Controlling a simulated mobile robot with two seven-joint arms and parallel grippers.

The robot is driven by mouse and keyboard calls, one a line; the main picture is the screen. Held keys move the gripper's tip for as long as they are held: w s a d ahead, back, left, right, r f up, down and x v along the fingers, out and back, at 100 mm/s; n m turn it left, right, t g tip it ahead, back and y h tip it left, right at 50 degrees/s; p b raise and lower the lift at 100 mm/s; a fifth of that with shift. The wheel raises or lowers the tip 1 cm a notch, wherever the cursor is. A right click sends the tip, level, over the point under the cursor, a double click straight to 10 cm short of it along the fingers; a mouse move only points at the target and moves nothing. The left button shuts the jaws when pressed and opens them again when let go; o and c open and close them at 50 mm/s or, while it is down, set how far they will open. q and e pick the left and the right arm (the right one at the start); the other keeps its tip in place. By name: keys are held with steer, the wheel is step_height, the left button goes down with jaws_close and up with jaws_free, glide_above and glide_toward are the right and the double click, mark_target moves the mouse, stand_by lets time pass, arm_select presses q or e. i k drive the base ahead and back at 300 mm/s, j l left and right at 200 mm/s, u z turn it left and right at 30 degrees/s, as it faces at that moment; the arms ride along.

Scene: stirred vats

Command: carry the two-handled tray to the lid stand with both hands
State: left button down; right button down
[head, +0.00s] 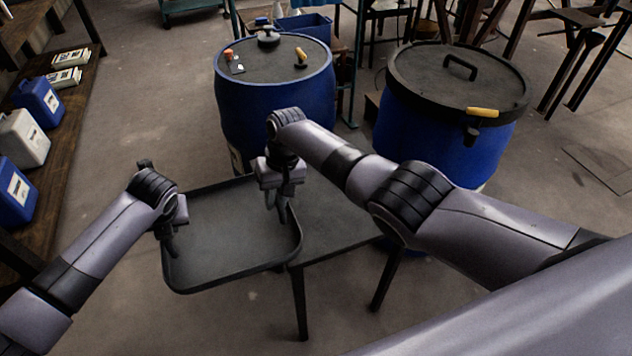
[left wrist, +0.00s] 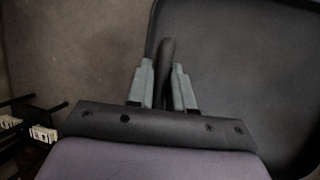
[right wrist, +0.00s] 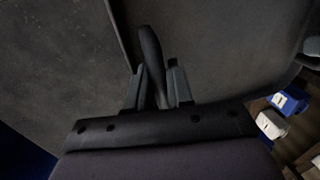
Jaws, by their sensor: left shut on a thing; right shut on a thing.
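The dark two-handled tray (head: 225,288) is empty and looks about level in the head view. My left gripper (head: 171,248) is shut on its left handle, which stands between the fingers in the left wrist view (left wrist: 167,65). My right gripper (head: 280,212) is shut on its right handle, also seen in the right wrist view (right wrist: 151,60). A low dark stand (head: 340,228), apparently the lid stand, adjoins the tray's right edge in the picture. Its visible top is bare. I cannot tell whether the tray touches it.
Behind the tray stands a blue vat (head: 275,110) with small things on its lid. Another blue vat (head: 440,135) with a black handled lid stands behind the stand to the right. A wooden bench (head: 85,95) with several jugs runs along the left. Floor between bench and tray is clear.

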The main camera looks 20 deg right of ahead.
mark_target(330, 187)
steer(key=i+l, duration=0.1)
steer(key=l, duration=0.4)
steer(key=i+l, duration=0.1)
steer(key=l, duration=0.35)
steer(key=i+l, duration=0.1)
steer(key=l, duration=0.4)
